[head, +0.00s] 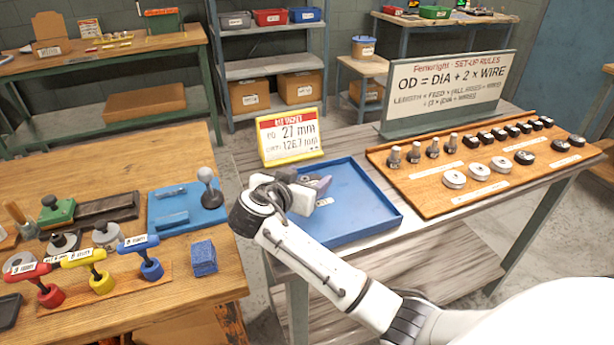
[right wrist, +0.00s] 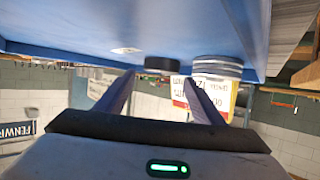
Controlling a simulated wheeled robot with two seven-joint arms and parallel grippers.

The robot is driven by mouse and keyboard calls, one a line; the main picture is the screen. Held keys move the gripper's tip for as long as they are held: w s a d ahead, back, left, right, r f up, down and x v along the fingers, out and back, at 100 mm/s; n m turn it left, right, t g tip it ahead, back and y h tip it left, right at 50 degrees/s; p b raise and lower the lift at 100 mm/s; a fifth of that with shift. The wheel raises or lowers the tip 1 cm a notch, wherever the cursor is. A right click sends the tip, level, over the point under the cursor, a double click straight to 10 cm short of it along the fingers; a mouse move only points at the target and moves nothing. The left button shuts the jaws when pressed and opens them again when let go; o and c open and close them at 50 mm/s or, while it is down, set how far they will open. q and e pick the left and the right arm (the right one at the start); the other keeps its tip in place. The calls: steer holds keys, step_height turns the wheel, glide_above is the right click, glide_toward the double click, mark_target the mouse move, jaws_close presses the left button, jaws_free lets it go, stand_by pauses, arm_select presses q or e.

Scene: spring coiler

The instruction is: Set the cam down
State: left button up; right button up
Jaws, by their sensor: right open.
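My right gripper (head: 322,186) is over the left part of the blue tray (head: 372,228) and hides part of it in the head view. In the right wrist view my right gripper (right wrist: 158,80) is open, with nothing between its fingers. That view is upside down: a dark round piece (right wrist: 161,64) and a ribbed silver round piece (right wrist: 217,68) sit in the tray just past the fingertips, apart from each other. I cannot tell for sure which one is the cam. In the head view my arm and gripper hide both pieces. My left gripper is not in view.
A yellow-framed kit ticket (head: 290,137) stands behind the tray. A wooden board (head: 440,190) with silver and black round parts lies to the right, before the rules sign (head: 447,88). The left bench holds a blue fixture (head: 187,205) and colored T-handles. The tray's right part is clear.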

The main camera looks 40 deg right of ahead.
steer(key=shift+s+p, duration=0.1)
steer(key=shift+p, duration=0.35)
steer(key=b+v, duration=0.1)
steer(key=v, duration=1)
steer(key=shift+a+r, duration=0.1)
steer(key=shift+s+a+r+b, duration=0.1)
steer(key=shift+a+r+b, duration=0.15)
steer(key=shift+a+b, duration=0.05)
